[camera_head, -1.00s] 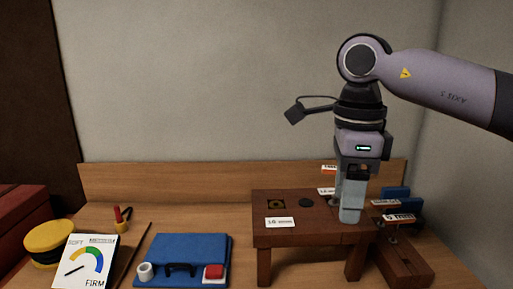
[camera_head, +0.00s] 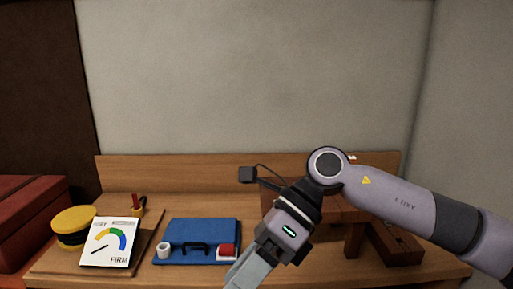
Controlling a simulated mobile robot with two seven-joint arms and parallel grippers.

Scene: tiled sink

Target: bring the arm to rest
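My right arm comes in from the right, and its gripper (camera_head: 243,276) points down and to the left at the bottom of the head view. Its fingers run toward the lower picture edge, in front of the table, and I cannot tell whether they are apart. The arm hides much of the small brown wooden stand (camera_head: 354,238). My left gripper is not in view.
A blue case (camera_head: 190,236) with a white roll (camera_head: 163,250) and a red-topped block (camera_head: 227,251) lies on the table. A SOFT-to-FIRM dial card (camera_head: 107,243) and a yellow round tin (camera_head: 73,225) stand left. A red box (camera_head: 28,215) is at far left.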

